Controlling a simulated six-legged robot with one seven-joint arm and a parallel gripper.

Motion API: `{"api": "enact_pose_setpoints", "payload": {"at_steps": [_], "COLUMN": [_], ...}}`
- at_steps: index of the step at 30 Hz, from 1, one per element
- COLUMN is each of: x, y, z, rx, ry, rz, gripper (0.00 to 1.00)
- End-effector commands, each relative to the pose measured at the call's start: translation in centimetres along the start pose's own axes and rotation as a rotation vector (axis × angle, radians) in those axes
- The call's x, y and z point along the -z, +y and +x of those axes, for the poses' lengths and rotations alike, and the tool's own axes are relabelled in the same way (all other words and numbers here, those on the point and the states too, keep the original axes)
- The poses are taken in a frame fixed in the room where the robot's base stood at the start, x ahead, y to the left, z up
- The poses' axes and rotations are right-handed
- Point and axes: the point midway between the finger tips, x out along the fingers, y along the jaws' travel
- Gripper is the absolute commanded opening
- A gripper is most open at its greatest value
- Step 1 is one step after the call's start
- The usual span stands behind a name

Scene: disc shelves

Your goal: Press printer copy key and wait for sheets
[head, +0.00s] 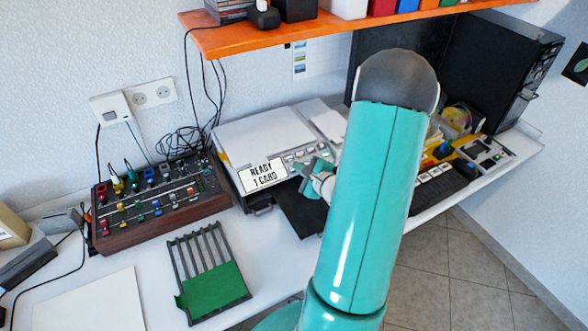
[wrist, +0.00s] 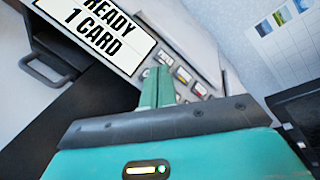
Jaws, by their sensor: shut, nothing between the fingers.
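The printer (head: 265,135) is a white and grey box on the desk, with a display plate (head: 264,174) reading "READY 1 CARD". The display also shows large in the wrist view (wrist: 105,35). A row of small labelled keys (wrist: 183,75) runs beside the display. My gripper (head: 308,172) is at the printer's front panel; in the wrist view its green fingers (wrist: 157,88) are closed together and point at the key row, overlapping the panel near the keys. I cannot tell whether the fingertips touch a key. The printer's dark front tray (head: 298,212) shows no sheet on its visible part.
A mixer-like box with coloured knobs (head: 160,205) stands left of the printer. A dark slotted rack with a green card (head: 212,289) lies in front. An orange shelf (head: 300,33) hangs above. A black computer tower (head: 500,65) and a keyboard (head: 440,190) are at the right.

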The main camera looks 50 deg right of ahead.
Motion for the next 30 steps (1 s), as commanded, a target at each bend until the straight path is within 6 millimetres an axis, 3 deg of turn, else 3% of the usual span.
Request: {"api": "enact_pose_setpoints", "payload": {"at_steps": [30], "x": [0.44], "y": [0.43], "z": [0.60], "rx": [0.000], "ry": [0.000], "rz": [0.000], "gripper": [0.00]}}
